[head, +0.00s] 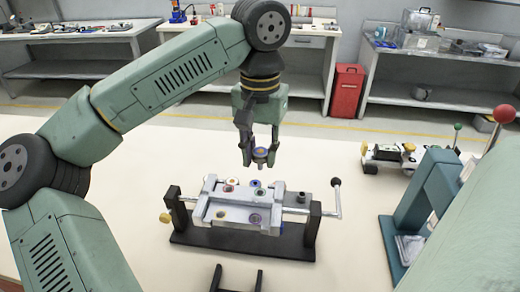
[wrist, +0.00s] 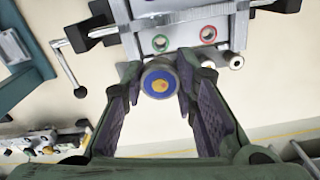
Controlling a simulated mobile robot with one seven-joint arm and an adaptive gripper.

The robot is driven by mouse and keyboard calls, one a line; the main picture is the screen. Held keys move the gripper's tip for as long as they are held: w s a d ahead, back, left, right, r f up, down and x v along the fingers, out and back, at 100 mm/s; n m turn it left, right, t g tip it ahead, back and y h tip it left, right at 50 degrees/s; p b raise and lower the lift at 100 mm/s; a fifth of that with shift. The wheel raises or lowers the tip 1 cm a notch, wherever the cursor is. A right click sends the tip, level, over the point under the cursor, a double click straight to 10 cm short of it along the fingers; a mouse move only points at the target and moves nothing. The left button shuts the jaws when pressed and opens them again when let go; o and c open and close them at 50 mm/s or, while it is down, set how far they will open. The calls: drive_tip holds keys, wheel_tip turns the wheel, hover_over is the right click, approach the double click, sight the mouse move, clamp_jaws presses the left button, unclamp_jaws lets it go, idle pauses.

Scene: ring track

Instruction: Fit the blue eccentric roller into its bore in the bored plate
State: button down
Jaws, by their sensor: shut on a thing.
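My gripper (head: 260,160) is shut on the blue eccentric roller (wrist: 159,82), a short round piece with a grey rim, a blue end face and an off-centre orange spot. The roller also shows between the fingertips in the head view (head: 260,153). It is held in the air above the far side of the bored plate (head: 235,214), apart from it as far as I can tell. The light grey plate lies in a dark stand. The other bores are partly hidden.
A crank handle (head: 338,200) sticks out right of the plate, and a yellow knob (head: 165,217) sits at its left. A teal frame (head: 420,205) stands at the right. A small device (head: 390,157) lies at the back right. The table left of the stand is clear.

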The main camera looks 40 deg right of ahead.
sight(260, 152)
drive_tip(key=shift+f, duration=0.1)
drive_tip(key=shift+f+b, duration=2.05)
drive_tip(key=shift+f, duration=0.75)
drive_tip(key=shift+f+b, duration=1.05)
drive_tip(key=shift+f, duration=0.5)
drive_tip(key=c, duration=1.2)
unclamp_jaws()
wheel_tip(260, 152, up, 12)
drive_tip(key=shift+r, duration=0.1)
